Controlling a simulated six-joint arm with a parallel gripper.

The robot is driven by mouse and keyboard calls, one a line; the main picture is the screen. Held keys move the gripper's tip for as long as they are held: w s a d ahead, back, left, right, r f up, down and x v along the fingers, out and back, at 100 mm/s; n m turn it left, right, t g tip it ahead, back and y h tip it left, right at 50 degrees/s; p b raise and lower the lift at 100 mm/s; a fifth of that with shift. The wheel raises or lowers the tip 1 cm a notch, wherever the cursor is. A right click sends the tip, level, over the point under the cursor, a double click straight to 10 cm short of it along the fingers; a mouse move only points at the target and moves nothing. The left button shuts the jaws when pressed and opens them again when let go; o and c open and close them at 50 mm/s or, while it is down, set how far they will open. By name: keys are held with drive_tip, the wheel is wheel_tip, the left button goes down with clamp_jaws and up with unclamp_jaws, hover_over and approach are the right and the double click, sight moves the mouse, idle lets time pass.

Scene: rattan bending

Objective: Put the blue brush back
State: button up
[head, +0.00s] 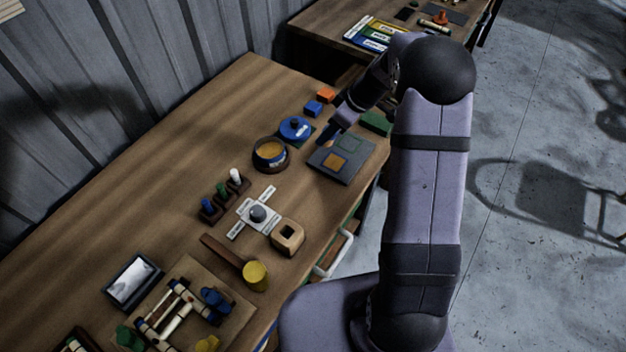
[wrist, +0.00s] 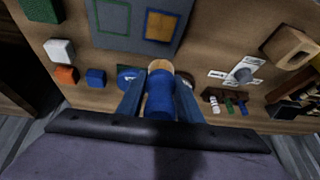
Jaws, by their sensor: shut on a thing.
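My gripper (wrist: 158,102) is shut on the blue brush (wrist: 160,98), a thick blue handle with a pale tan tip, between its two fingers in the wrist view. In the head view my gripper (head: 334,130) is over the far right part of the bench, by the near side of a blue round lidded pot (head: 295,128). The brush is mostly hidden there by my arm. A square wooden holder with a hole (head: 287,237) stands empty near the front edge; it also shows in the wrist view (wrist: 289,47).
A dark panel with square patches (head: 342,172) lies by my gripper. A round bowl with tan contents (head: 270,154) is left of it. Small blocks, orange (head: 326,95) and blue (head: 313,107), stand behind. Three pegged stands (head: 222,192) and a grey-knobbed fixture (head: 258,214) are mid-bench.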

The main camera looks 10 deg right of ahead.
drive_tip(key=s+a+r+n+g+b, duration=0.15)
drive_tip(key=a+n+b, duration=0.35)
drive_tip(key=a, duration=0.8)
drive_tip(key=s+d+n+g+h, duration=0.1)
drive_tip(key=s+d+n+h, duration=0.1)
drive_tip(key=s, duration=0.5)
drive_tip(key=shift+s+d+f+n+h+b, duration=0.15)
drive_tip(key=shift+d+f+n+h+b, duration=0.35)
drive_tip(key=shift+d, duration=0.65)
drive_tip(key=shift+r, duration=0.1)
drive_tip(key=shift+f+p, duration=1.15)
drive_tip(key=shift+f, duration=2.45)
drive_tip(key=shift+f+p, duration=0.3)
drive_tip(key=shift+f, duration=1.05)
